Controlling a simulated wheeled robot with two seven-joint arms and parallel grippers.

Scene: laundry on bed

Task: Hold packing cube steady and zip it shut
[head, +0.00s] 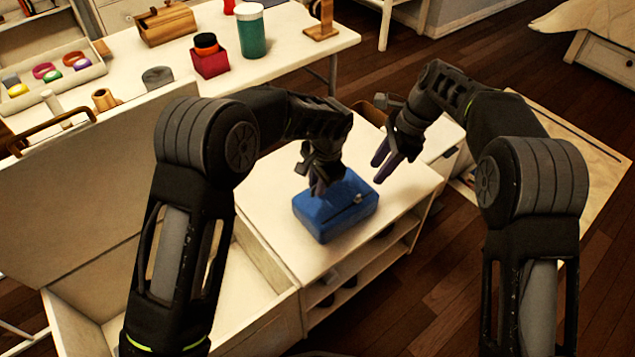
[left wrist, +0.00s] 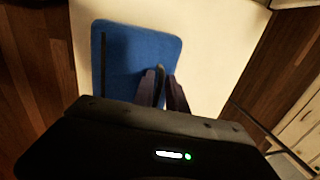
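The blue packing cube (head: 335,212) lies on the white cabinet top (head: 270,195). A dark line runs along its top, with a small pull-like piece (head: 358,198) near its right end. My left gripper (head: 319,186) points down at the cube's far side. In the left wrist view, its fingers (left wrist: 162,90) straddle a dark strap-like loop at the edge of the cube (left wrist: 135,48). I cannot tell whether they pinch it. A dark line (left wrist: 103,65) shows near the cube's left edge there. My right gripper (head: 384,163) is open and empty, to the right of the cube and apart from it.
An open white chest (head: 75,310) with a raised lid stands left of the cabinet. A white table (head: 300,40) behind holds a green jar (head: 251,35), a red box (head: 210,62) and a wooden box (head: 167,24). The cabinet top around the cube is mostly clear.

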